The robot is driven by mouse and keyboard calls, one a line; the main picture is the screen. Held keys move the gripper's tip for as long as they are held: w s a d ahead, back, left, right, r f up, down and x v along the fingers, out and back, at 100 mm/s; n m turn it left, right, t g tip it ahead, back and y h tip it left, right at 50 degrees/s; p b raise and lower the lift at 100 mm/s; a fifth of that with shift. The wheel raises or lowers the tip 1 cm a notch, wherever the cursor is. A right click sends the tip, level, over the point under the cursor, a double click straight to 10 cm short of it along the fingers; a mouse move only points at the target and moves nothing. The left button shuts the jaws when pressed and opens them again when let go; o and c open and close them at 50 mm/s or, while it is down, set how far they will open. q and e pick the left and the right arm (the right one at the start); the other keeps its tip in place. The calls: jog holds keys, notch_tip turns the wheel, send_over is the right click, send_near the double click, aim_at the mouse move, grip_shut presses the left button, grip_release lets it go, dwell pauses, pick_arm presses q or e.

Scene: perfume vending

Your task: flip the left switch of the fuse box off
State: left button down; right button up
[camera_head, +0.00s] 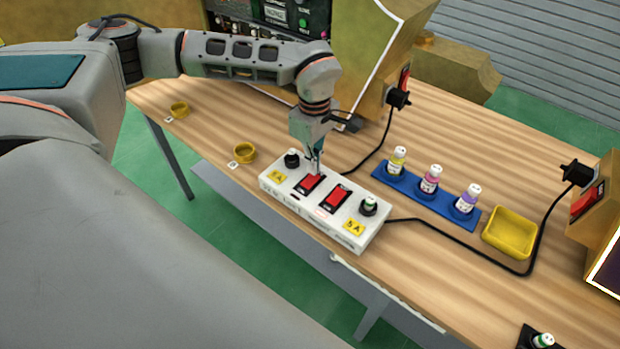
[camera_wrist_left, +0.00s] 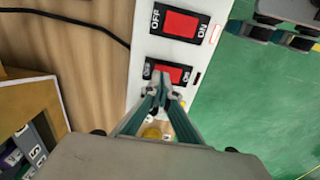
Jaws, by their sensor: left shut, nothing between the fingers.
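The white fuse box (camera_head: 322,214) stands near the front edge of the wooden table, with two red rocker switches in black frames. The left switch (camera_head: 306,184) is under my left gripper (camera_head: 316,174), which points down with its fingers shut and empty. The fingertips are at or just above the switch; contact cannot be told. In the left wrist view, the fingertips (camera_wrist_left: 163,92) overlap the lower edge of the left switch (camera_wrist_left: 172,73), partly hiding it and its labels. The right switch (camera_head: 337,198) is uncovered, and its OFF and ON labels show in the wrist view. My right gripper is not in view.
A black knob (camera_head: 292,158) and a green-topped knob (camera_head: 369,204) rise from the box's ends. A blue tray (camera_head: 409,189) with three small bottles and a yellow dish (camera_head: 510,233) stand to the right. Black cables cross the table. A yellow machine (camera_head: 372,50) stands behind.

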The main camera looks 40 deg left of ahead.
pick_arm(q)
jog(key=shift+f+b, duration=0.3)
jog(key=shift+f, duration=0.75)
dwell(0.4)
notch_tip(320, 180, up, 2)
jog(key=shift+r+p, duration=0.2)
jog(key=shift+p, duration=0.7)
jog(key=shift+r+p, duration=0.9)
jog(key=shift+r, duration=0.1)
jog(key=shift+r+p, duration=1.3)
jog(key=shift+r, duration=0.1)
jog(key=shift+f, duration=0.1)
